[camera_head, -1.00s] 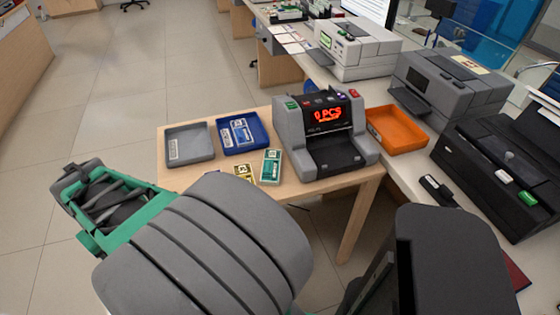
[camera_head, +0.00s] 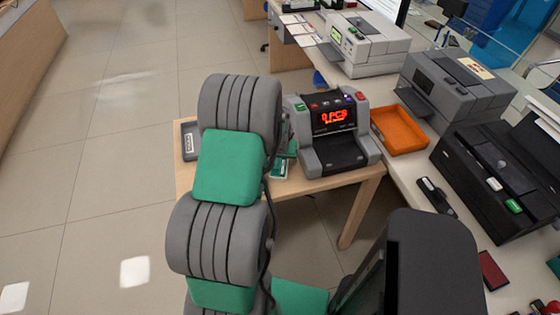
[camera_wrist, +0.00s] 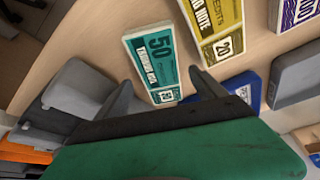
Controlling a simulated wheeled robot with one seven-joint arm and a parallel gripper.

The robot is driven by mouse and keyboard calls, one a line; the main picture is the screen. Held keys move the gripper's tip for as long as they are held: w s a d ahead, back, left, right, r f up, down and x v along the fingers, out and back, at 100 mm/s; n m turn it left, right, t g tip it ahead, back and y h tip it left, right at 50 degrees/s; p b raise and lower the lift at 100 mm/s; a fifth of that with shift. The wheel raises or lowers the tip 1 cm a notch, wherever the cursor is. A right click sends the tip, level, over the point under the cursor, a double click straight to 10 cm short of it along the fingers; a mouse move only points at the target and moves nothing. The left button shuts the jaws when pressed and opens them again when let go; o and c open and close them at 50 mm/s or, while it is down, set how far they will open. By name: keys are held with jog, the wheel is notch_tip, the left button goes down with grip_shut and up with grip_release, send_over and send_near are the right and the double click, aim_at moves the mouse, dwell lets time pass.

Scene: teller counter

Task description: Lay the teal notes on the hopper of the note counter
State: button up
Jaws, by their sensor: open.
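The teal notes (camera_wrist: 153,62), a bundle marked 50, lie flat on the wooden table. In the head view they show only in part (camera_head: 280,168), behind my arm. My gripper (camera_wrist: 162,90) is open and empty in the wrist view, its two fingertips pointing toward the near end of the teal notes. The note counter (camera_head: 330,132) is grey and black with a red "0 PCS" display. It stands right of the teal notes, its dark hopper facing front. No notes show on it.
Yellow notes (camera_wrist: 215,28) lie close beside the teal ones, and purple notes (camera_wrist: 297,12) lie farther right. An orange tray (camera_head: 400,130) sits right of the counter.

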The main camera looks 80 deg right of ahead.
jog(key=shift+x, duration=0.8)
jog(key=shift+r, duration=0.1)
jog(key=c, duration=1.7)
